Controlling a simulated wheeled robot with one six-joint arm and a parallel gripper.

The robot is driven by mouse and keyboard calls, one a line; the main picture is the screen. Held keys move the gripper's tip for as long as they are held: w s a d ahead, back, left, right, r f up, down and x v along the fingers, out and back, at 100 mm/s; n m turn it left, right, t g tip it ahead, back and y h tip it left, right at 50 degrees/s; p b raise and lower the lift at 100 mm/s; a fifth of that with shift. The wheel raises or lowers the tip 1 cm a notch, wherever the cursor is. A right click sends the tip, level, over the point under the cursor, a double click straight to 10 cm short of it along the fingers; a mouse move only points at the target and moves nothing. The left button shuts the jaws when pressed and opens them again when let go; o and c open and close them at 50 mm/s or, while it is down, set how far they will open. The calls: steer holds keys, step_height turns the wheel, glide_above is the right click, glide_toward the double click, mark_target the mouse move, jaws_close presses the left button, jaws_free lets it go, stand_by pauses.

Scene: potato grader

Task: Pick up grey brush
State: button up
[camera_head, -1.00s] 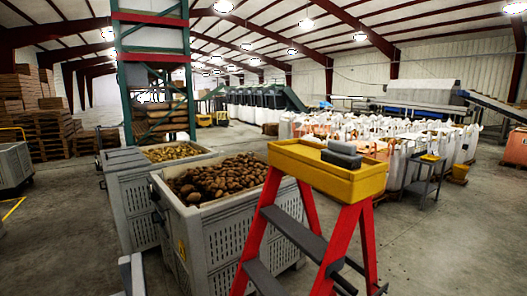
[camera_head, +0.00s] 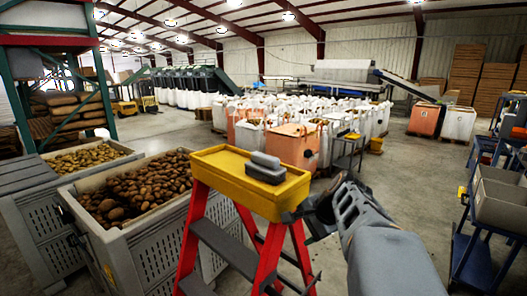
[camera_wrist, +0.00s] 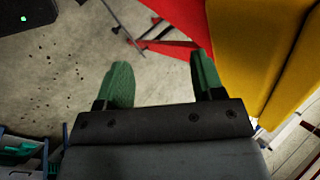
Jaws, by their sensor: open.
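The grey brush (camera_head: 265,167) lies on the yellow top (camera_head: 225,170) of a red stepladder, near the right part of that top, in the head view. My gripper (camera_head: 312,212) is to the right of the ladder top and the brush, apart from both. In the wrist view my gripper (camera_wrist: 158,82) shows two green fingers spread apart with nothing between them. The yellow ladder top (camera_wrist: 243,45) shows at the right of the wrist view. The brush is not seen in the wrist view.
A grey crate of potatoes (camera_head: 160,245) stands left of the red ladder (camera_head: 270,255). White bulk bags (camera_head: 345,125) stand behind. A blue cart with grey bins (camera_head: 500,200) is at the right. Open concrete floor lies between the bags and cart.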

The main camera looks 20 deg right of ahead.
steer(key=w+d+r+m+t+y, duration=0.1)
steer(key=w+d+r+m+t, duration=0.15)
steer(key=r+m, duration=0.5)
steer(key=m+t+y+p, duration=0.2)
steer(key=m+t, duration=0.1)
steer(key=m, duration=0.4)
glide_toward(274, 158)
steer(key=shift+y, duration=0.3)
steer(key=p+x, duration=0.1)
steer(key=x, duration=0.5)
steer(key=shift+p, duration=0.3)
steer(key=shift+p+x, duration=0.7)
steer(key=shift+x, duration=1.5)
steer(key=shift+d+f, duration=0.15)
steer(key=shift+c, duration=0.2)
steer(key=c, duration=1.1)
